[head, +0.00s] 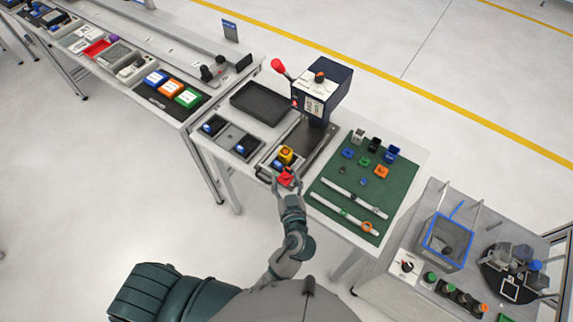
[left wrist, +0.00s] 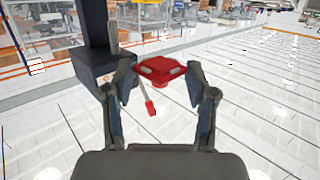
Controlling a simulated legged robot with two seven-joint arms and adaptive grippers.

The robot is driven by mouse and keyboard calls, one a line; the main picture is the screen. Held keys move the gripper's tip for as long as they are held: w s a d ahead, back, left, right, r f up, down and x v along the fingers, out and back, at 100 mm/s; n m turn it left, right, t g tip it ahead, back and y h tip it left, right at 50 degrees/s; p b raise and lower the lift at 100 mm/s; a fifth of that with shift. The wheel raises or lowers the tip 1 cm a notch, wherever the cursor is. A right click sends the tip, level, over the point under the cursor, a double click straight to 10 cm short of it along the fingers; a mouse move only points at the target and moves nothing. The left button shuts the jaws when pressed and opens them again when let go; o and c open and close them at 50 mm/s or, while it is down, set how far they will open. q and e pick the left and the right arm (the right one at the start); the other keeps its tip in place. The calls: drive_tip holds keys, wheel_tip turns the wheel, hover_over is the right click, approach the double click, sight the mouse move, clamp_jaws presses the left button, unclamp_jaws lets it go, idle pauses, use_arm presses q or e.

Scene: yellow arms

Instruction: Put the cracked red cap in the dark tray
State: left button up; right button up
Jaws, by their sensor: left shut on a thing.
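My left gripper (head: 287,184) is shut on a red cap (head: 286,178) at the table's front edge. In the left wrist view the cap (left wrist: 160,67) sits between the two fingertips of my left gripper (left wrist: 161,73). I cannot make out a crack in it. An empty dark tray (head: 262,103) lies at the back left of the table, beyond and left of the gripper. The cap is apart from this tray. My right gripper is not in view.
A press with a red lever (head: 279,66) stands right of the dark tray. A yellow part (head: 286,154) sits just behind the gripper. A two-part holder (head: 231,136) is at left. A green mat (head: 356,200) with small parts lies at right.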

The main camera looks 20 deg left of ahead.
use_arm(q)
drive_tip(key=shift+s+d, duration=0.2)
drive_tip(key=shift+s, duration=0.75)
drive_tip(key=w+a+m+t+h, duration=0.1)
drive_tip(key=w+a+m+h, duration=0.3)
drive_tip(key=w+a+h, duration=0.2)
drive_tip(key=shift+w+a+f+m+t+h, duration=0.3)
drive_tip(key=shift+w+a+m+h, duration=0.15)
drive_tip(key=shift+a, duration=0.8)
drive_tip(key=shift+d, duration=0.1)
drive_tip(key=shift+d, duration=0.25)
drive_tip(key=shift+a, duration=0.15)
